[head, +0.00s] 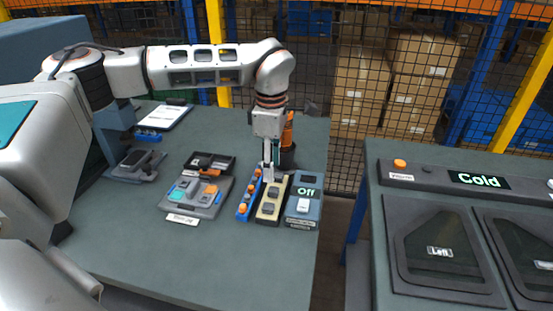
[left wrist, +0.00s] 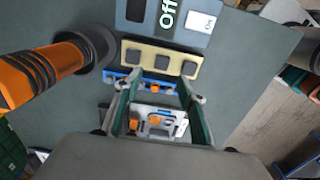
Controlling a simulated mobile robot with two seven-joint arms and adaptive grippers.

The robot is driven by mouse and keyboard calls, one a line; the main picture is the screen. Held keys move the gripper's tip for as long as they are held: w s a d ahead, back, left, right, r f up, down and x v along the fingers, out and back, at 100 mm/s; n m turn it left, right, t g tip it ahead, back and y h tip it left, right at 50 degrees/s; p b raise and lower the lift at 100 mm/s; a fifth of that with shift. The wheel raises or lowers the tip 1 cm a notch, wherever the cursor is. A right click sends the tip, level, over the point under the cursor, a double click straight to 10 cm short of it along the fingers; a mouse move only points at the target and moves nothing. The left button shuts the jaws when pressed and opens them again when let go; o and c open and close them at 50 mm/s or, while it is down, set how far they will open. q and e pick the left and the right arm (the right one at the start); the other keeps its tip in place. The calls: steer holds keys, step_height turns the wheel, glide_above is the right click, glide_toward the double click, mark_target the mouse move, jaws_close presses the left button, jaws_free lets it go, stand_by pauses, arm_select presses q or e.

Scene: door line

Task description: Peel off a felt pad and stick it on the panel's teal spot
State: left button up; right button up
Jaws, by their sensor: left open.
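In the head view the front pad (head: 268,208) shows clearly, and my gripper partly covers the strip's far end. The grey panel (head: 207,208) lies to the left, with a teal spot (head: 177,192) near its left side. My left gripper (head: 268,172) points down over the far end of the strip. Its fingers (left wrist: 158,92) are apart and empty; whether they touch the strip is unclear. My right gripper is out of view.
A blue rack with orange knobs (head: 243,208) stands between panel and strip. A box reading Off (head: 304,208) is right of the strip. A dark cup with an orange-handled tool (left wrist: 45,75) stands behind. The table's front left is clear.

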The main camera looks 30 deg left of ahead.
mark_target(272, 189)
arm_select(q)
step_height(272, 189, down, 6)
steer(key=shift+s+f, duration=0.1)
steer(key=shift+s, duration=0.05)
steer(key=shift+f, duration=0.5)
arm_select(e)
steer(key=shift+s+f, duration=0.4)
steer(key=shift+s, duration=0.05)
arm_select(q)
jaws_close()
steer(key=shift+r, duration=0.3)
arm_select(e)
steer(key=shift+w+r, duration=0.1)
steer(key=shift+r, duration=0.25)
